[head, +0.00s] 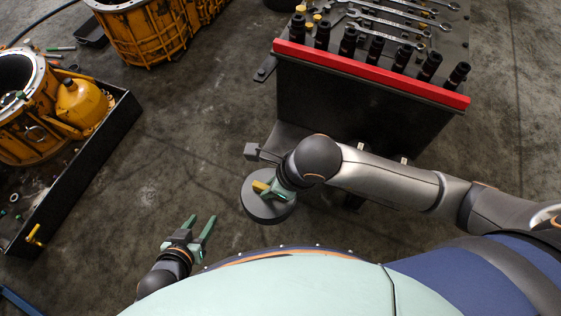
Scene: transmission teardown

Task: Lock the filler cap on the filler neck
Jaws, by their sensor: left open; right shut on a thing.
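A yellow piece (260,186) that looks like the filler cap or its handle is between the fingers of my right gripper (266,187), which is shut on it. It sits over a dark grey round disc (264,211). I cannot tell whether the disc is part of the cap, the filler neck or a stand; the gripper and wrist hide part of it. No filler neck can be made out clearly. My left gripper (200,223) is open and empty, left of and below the disc, with its green fingers pointing up the picture.
A dark tool bench with a red edge (370,75) stands beyond my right arm, holding black sockets (375,50) and wrenches (390,22). Orange transmission housings (150,35) stand at upper left, one in a black tray (95,150). Floor between the tray and disc is clear.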

